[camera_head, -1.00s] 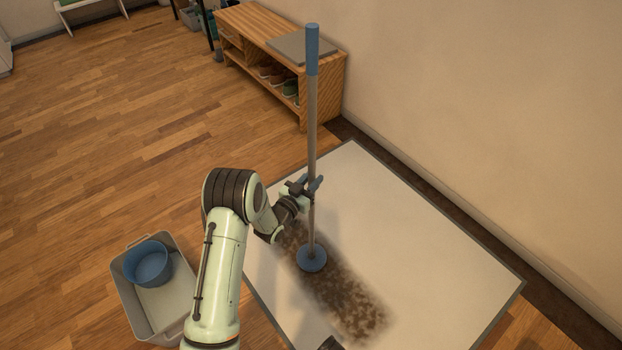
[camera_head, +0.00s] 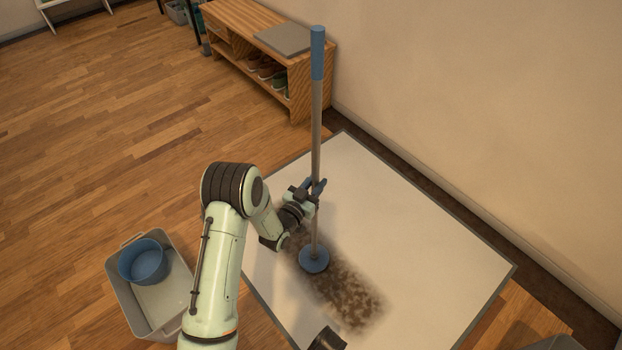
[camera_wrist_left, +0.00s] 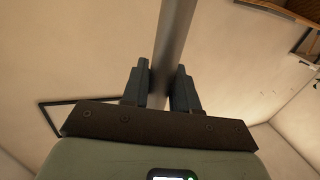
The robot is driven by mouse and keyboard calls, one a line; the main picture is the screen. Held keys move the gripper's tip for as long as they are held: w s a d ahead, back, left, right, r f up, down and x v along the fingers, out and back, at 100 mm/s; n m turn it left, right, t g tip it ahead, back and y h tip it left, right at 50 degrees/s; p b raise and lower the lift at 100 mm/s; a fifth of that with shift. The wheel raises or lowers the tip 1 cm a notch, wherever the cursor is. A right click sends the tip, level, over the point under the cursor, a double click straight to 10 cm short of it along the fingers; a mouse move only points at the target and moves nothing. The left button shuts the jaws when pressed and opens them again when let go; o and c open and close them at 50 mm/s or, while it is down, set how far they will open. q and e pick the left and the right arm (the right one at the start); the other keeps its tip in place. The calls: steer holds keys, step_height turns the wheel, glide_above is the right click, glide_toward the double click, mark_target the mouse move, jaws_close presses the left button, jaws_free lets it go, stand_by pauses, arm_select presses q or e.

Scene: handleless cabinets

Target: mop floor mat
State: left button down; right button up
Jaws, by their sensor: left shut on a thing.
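The mop (camera_head: 316,135) stands nearly upright, with a blue grip at the top, a grey shaft and a round blue head (camera_head: 314,260). Its head rests on the white floor mat (camera_head: 410,215), which has a dark grey border. A brown dirty patch (camera_head: 350,295) spreads from around the mop head toward the front of the mat. My left gripper (camera_head: 315,189) is shut on the mop shaft at about its lower middle. In the left wrist view the shaft (camera_wrist_left: 172,45) passes between the two dark fingers (camera_wrist_left: 160,88). My right gripper is not clearly visible.
A grey bin (camera_head: 170,300) holding a blue bucket (camera_head: 143,261) stands on the wooden floor left of my arm. A wooden shoe bench (camera_head: 270,60) stands behind the mat along the wall (camera_head: 450,100).

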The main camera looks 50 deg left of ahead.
arm_select(q)
steer(key=shift+d, duration=0.6)
steer(key=shift+s+d, duration=0.2)
steer(key=shift+d, duration=2.3)
steer(key=shift+s+d, duration=0.2)
steer(key=shift+d, duration=2.25)
steer(key=shift+s+d, duration=0.2)
steer(key=shift+d, duration=2.35)
